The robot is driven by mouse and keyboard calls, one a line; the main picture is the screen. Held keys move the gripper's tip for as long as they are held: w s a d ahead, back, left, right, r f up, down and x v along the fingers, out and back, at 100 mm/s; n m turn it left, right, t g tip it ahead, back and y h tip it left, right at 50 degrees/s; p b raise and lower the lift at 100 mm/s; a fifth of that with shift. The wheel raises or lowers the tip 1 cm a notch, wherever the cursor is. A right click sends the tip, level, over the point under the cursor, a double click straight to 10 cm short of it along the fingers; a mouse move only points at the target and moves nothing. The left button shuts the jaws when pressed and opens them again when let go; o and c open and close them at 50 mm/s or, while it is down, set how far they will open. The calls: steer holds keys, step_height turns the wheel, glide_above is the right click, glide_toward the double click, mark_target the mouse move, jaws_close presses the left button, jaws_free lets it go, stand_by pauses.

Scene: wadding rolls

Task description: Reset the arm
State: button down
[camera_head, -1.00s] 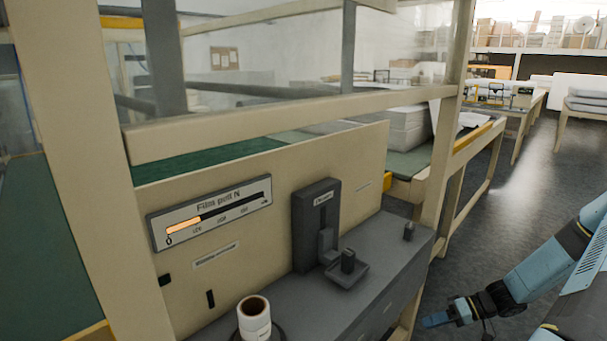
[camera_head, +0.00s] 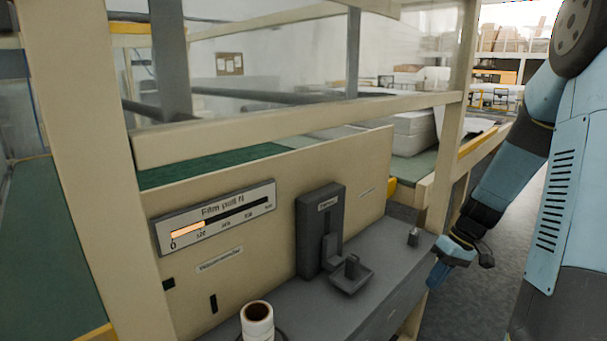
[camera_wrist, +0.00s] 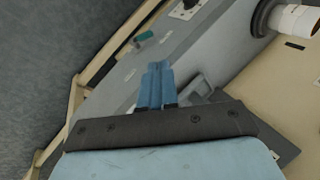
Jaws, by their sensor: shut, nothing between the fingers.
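My arm (camera_head: 497,185) stands raised on the right of the head view, blue with dark joints. My gripper (camera_head: 436,277) is at its lower end, just right of the grey bench's right end, pointing down. In the wrist view, my gripper (camera_wrist: 157,70) shows two blue fingers side by side, shut with nothing between them. The grey bench lies beyond the fingers in that view. The fingers look apart from the bench, though the gap is hard to judge.
The grey bench (camera_head: 307,313) carries a dark upright device (camera_head: 320,225), a small knob (camera_head: 413,237) and a white roll (camera_head: 257,322). A gauge panel (camera_head: 215,217) is on the beige back board. A beige post (camera_head: 457,120) stands beside my arm. Open floor lies right of the bench.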

steer(key=s+a+r+m+t+h, duration=0.1)
steer(key=s+a+r+t+h, duration=0.1)
steer(key=s+r, duration=0.6)
steer(key=s+a+r+m+t+h, duration=0.2)
steer(key=s+a+r+t, duration=0.2)
steer(key=r, duration=1.1)
steer(key=shift+s+a+r+t+h, duration=0.35)
steer(key=shift+s+a, duration=1.35)
steer(key=shift+s, duration=0.75)
